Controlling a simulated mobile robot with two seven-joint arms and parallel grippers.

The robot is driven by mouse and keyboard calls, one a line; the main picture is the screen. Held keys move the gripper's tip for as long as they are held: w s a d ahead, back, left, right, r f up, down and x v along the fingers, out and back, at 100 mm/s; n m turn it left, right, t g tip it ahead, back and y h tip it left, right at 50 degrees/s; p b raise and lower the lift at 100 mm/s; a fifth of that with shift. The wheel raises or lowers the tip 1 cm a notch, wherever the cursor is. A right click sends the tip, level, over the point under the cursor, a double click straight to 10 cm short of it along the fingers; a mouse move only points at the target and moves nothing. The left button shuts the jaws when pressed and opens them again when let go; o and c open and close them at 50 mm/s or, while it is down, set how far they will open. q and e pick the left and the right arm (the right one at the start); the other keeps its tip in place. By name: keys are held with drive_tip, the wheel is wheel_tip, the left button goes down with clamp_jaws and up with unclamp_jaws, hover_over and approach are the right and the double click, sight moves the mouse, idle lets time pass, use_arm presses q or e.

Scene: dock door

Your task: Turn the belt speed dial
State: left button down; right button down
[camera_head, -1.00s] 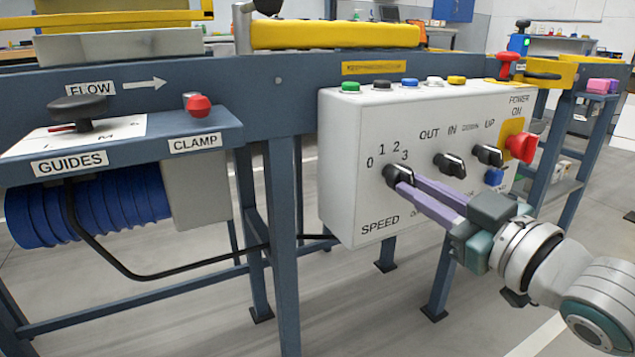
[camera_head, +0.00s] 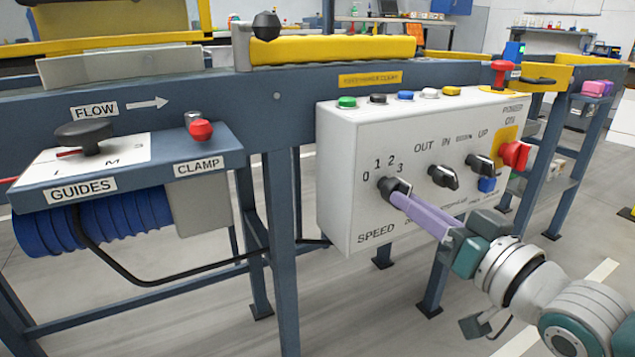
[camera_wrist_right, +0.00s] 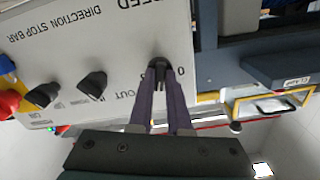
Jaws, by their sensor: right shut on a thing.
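The belt speed dial (camera_head: 393,187) is a black knob on the front of the white control box (camera_head: 345,215), with marks 0, 1, 2, 3 above it and SPEED below. My right gripper (camera_head: 400,196) has its purple fingers shut on the dial. In the right wrist view the dial (camera_wrist_right: 158,68) sits between the tips of my right gripper (camera_wrist_right: 158,80). The fingertips hide part of the dial, and I cannot tell exactly which mark it points to. My left gripper is not in view.
Two more black knobs (camera_head: 443,177) and a red button (camera_head: 515,155) are to the right on the box. Coloured buttons (camera_head: 405,95) line its top. The guides panel (camera_head: 110,165) with the red clamp knob (camera_head: 201,130) is at left. The blue conveyor frame runs behind.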

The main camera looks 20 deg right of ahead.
drive_tip(key=shift+m, duration=0.4)
drive_tip(key=c, duration=0.9)
unclamp_jaws()
drive_tip(key=shift+o, duration=0.2)
drive_tip(key=s+p, duration=0.3)
drive_tip(key=s, duration=0.7)
drive_tip(key=shift+d, duration=0.4)
